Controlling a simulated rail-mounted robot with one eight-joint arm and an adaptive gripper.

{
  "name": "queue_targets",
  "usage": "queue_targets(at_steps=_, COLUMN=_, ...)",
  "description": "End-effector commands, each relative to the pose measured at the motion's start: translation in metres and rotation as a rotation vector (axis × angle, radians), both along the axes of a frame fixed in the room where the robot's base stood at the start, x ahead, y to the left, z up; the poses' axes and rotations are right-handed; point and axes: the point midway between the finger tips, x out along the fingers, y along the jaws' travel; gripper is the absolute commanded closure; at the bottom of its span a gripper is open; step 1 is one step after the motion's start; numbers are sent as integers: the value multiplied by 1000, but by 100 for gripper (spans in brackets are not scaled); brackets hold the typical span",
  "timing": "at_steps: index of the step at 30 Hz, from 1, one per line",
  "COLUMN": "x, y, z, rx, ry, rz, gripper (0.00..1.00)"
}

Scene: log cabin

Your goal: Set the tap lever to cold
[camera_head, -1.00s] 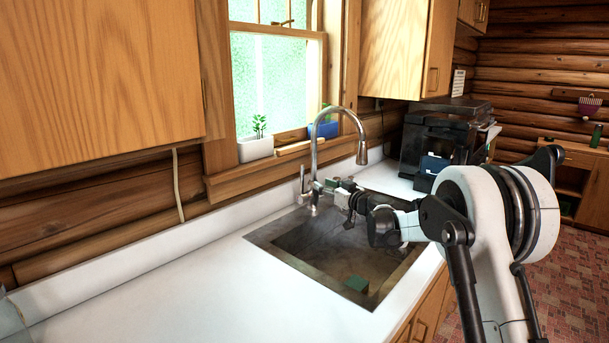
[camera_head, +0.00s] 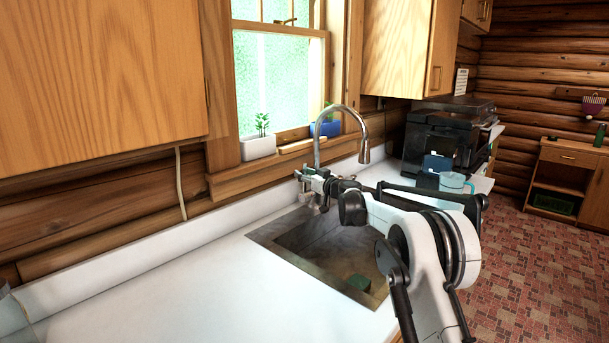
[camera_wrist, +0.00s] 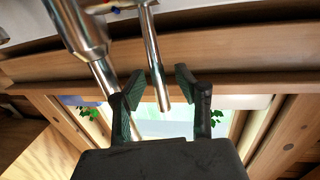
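The chrome tap (camera_head: 317,150) stands behind the sink with its spout arching over the basin. My gripper (camera_head: 306,181) is at the tap's base on its left side and hides most of the lever there. In the wrist view, which is upside down, the tap body (camera_wrist: 88,30) runs along the left. The slim metal lever (camera_wrist: 153,50) comes off it and its free end lies between my two fingers (camera_wrist: 159,84). The fingers are apart, with a visible gap on both sides of the lever. I cannot see any contact.
A white planter (camera_head: 258,147) and a blue one (camera_head: 328,128) stand on the sill. A black machine (camera_head: 435,140) is at the counter's far end.

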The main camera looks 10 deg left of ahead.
Motion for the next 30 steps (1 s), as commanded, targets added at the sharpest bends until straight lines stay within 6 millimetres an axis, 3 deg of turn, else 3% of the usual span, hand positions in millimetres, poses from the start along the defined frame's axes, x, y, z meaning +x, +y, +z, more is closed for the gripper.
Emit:
queue_targets(at_steps=8, x=1, y=0, z=0, rx=0, ry=0, rz=0, gripper=70)
queue_targets(at_steps=15, x=0, y=0, z=0, rx=0, ry=0, rz=0, gripper=100)
queue_targets(at_steps=26, x=0, y=0, z=0, rx=0, ry=0, rz=0, gripper=100)
queue_targets(at_steps=30, x=3, y=-16, z=-2, rx=17, ry=-11, rz=-13, gripper=100)
